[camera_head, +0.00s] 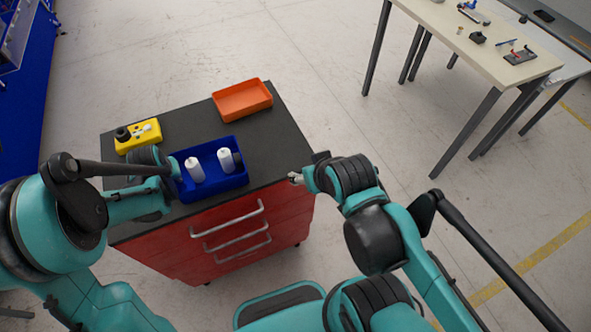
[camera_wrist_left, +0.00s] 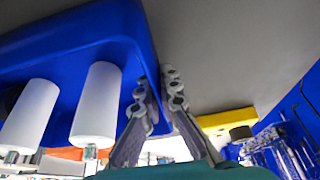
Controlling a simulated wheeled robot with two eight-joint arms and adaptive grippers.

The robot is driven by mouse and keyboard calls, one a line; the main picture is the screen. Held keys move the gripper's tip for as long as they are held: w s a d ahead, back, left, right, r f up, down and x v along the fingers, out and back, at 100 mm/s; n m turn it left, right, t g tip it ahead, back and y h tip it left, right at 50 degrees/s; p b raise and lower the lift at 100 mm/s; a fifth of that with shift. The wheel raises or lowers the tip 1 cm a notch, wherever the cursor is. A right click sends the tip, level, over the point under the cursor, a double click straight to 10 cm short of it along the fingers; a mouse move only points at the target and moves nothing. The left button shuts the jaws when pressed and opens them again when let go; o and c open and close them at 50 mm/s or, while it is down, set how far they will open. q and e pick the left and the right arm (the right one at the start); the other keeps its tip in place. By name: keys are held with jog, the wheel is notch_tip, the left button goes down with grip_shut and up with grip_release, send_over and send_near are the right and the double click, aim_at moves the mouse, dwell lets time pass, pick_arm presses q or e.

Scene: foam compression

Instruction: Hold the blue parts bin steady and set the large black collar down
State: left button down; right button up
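The blue parts bin (camera_head: 212,196) sits on the dark cabinet top (camera_head: 185,118) with two white cylinders (camera_head: 195,171) (camera_head: 226,161) upright in it. A black round part (camera_head: 238,158) is by the right cylinder at the bin's right end. Another black round part (camera_head: 122,133) is on the yellow tray's left end. I cannot tell which is the large black collar. My left gripper (camera_wrist_left: 157,88) has its fingers on either side of the bin's wall (camera_wrist_left: 143,45), closed on it. My right gripper (camera_head: 294,178) is apart from the bin, at the cabinet's right edge, looking empty; its opening is too small to judge.
The yellow tray (camera_head: 150,143) with small white parts is behind the bin at the left. An orange tray (camera_head: 243,101) stands at the back right. Dark top is clear between the trays and right of the bin. A cream table (camera_head: 475,60) stands far right.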

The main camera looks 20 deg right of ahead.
pick_arm(q)
jog(key=c, duration=1.6)
grip_release()
jog(key=shift+c, duration=0.2)
jog(key=v, duration=1.1)
jog(key=shift+s, duration=0.1)
jog(key=shift+s+r, duration=0.3)
jog(key=shift+r, duration=0.15)
jog(key=s+f+t+b, duration=0.2)
jog(key=s+b, duration=0.6)
jog(key=s, duration=0.8)
jog(key=shift+s+f+t, duration=0.35)
jog(key=shift+f+t, duration=0.05)
jog(key=shift+f, duration=0.05)
